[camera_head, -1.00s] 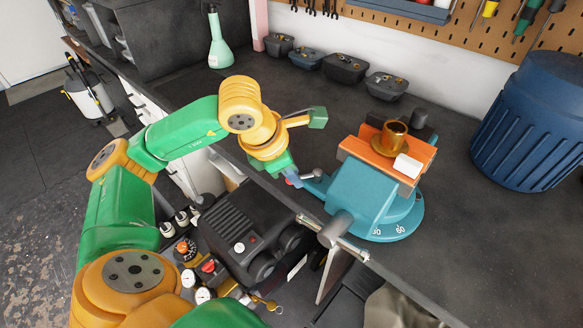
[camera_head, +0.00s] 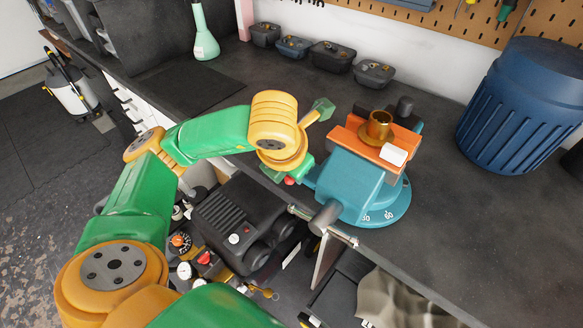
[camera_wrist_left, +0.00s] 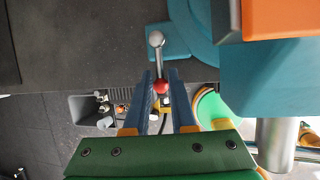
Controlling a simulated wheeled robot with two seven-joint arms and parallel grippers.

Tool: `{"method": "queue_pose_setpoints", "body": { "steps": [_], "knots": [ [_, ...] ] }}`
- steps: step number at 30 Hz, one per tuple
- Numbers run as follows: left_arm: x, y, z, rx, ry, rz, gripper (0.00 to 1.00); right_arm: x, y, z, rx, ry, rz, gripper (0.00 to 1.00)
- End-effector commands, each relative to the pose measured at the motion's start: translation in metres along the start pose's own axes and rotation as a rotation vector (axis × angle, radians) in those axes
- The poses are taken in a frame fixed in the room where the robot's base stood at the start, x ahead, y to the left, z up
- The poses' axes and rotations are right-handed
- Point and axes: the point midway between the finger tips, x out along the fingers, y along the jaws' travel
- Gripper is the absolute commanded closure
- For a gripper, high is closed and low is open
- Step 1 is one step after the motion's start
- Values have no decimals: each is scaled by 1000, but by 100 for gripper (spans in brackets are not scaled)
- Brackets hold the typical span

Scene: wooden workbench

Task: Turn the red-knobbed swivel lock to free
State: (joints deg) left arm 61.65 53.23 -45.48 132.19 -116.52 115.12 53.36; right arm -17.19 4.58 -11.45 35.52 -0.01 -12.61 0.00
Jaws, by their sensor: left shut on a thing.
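The red knob (camera_wrist_left: 161,87) of the swivel lock sits between my left gripper's fingers (camera_wrist_left: 163,80) in the left wrist view, with the gripper shut on it. Its metal lever (camera_wrist_left: 156,58) runs from the knob to a teal lug (camera_wrist_left: 182,42) at the vise base. In the head view the red knob (camera_head: 290,181) shows at the front left of the teal vise (camera_head: 345,184), low by the bench edge. The left gripper (camera_head: 293,174) is there too, its fingers mostly hidden by the wrist. My right gripper is not in view.
The vise has orange jaws (camera_head: 360,146) holding a brass flanged part (camera_head: 378,126). A long screw handle (camera_head: 325,225) projects at its front. A blue bin (camera_head: 520,110) stands right, small trays (camera_head: 330,57) at the back. The dark bench top (camera_head: 450,215) right of the vise is clear.

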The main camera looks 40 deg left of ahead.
Motion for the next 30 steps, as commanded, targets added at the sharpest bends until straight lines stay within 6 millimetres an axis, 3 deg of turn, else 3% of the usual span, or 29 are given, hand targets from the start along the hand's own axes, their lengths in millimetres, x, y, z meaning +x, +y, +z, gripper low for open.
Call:
{"method": "queue_pose_setpoints", "body": {
  "steps": [10, 11, 14, 23, 30],
  "knots": [
    [1, 0, -1, 0, 5, 0, 100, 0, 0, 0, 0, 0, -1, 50],
    [1, 0, -1, 0, 5, 0, 74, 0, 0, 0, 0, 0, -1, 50],
    [1, 0, -1, 0, 5, 0, 49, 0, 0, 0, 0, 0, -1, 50],
    [-1, 0, 0, 0, 2, 0, 49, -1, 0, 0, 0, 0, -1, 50],
    [-43, 1, 3, 0, -4, 2, 49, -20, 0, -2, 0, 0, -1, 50]
  ]
}}
